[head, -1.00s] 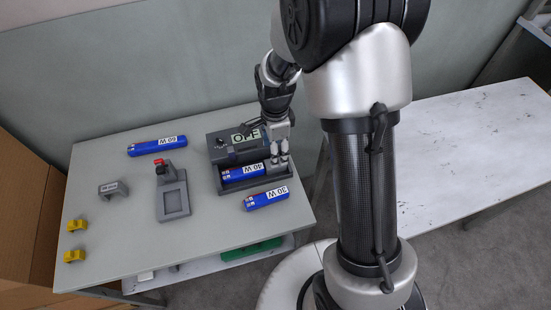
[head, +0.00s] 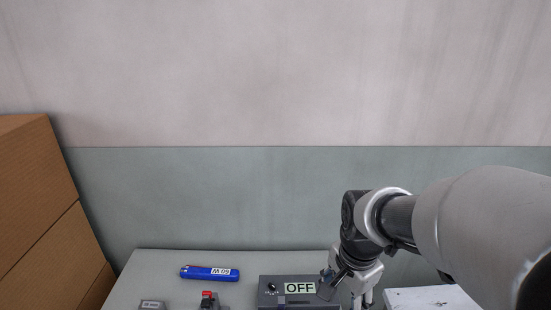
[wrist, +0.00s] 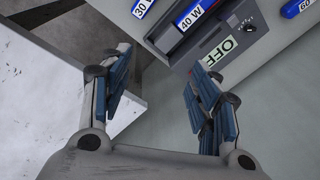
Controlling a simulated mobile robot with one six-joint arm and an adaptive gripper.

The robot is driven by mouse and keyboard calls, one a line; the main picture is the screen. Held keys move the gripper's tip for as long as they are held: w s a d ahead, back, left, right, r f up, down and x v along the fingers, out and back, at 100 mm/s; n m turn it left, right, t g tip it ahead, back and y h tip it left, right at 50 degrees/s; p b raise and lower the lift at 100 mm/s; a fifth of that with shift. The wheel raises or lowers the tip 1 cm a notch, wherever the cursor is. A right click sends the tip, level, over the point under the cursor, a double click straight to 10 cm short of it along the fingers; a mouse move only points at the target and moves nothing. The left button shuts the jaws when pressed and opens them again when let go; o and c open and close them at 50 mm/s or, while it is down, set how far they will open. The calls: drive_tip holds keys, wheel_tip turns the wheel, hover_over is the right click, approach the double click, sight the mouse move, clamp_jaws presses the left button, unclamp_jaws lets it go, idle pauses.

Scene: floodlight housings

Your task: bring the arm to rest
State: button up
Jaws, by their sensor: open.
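My gripper (head: 362,296) is at the right end of the grey box marked OFF (head: 300,288), its fingers cut off by the lower picture edge. In the wrist view my gripper (wrist: 158,95) is open, with nothing between its blue-padded fingers. The OFF box (wrist: 225,45) lies beyond the right finger there. Whether the finger touches the box, I cannot tell.
A blue 60 W module (head: 210,273) lies at the table's back. A red-topped grey fixture (head: 208,299) shows partly. Cardboard boxes (head: 45,215) stand left.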

drive_tip(key=s+r+n+t, duration=0.1)
drive_tip(key=s+r+n, duration=0.3)
drive_tip(key=s+n, duration=0.2)
drive_tip(key=s+r+n+t, duration=0.2)
drive_tip(key=s+r+n, duration=0.2)
drive_tip(key=s, duration=0.5)
drive_tip(key=shift+s+n, duration=0.3)
drive_tip(key=shift+n, duration=0.7)
drive_tip(key=shift+c, duration=0.2)
